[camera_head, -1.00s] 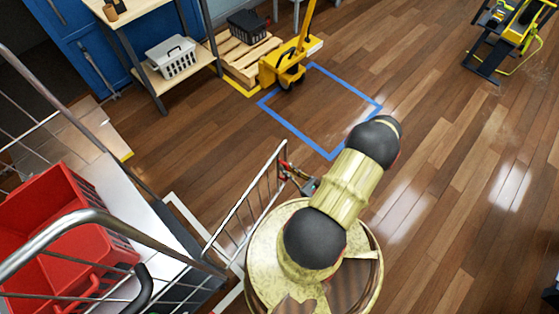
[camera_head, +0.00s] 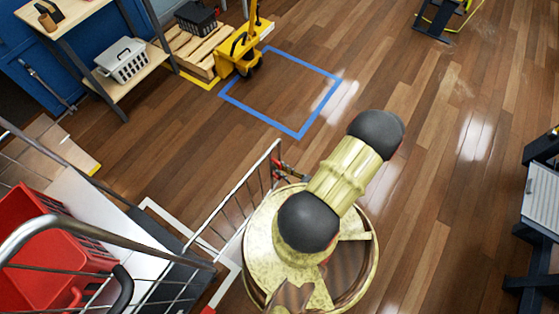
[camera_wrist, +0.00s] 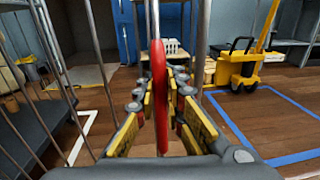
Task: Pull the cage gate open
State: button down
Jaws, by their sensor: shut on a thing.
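The cage gate (camera_head: 235,205) is a narrow panel of grey metal bars in the head view. It stands swung out from the cage over the wooden floor, at a wide angle to the white floor line. My gripper (camera_head: 285,170) is at the gate's far free edge, partly hidden by my arm. In the wrist view a red upright handle (camera_wrist: 160,95) runs between the yellow-padded fingers of my gripper (camera_wrist: 163,85), which are shut on it. Upright gate bars (camera_wrist: 198,40) show close behind the handle.
A red crate (camera_head: 45,250) stands inside the cage at lower left. A shelf holds a pale basket (camera_head: 123,60).

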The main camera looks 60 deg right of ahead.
jog(key=c, duration=2.2)
grip_release()
jog(key=shift+o, duration=0.2)
jog(key=s+a, duration=0.1)
jog(key=s, duration=1.1)
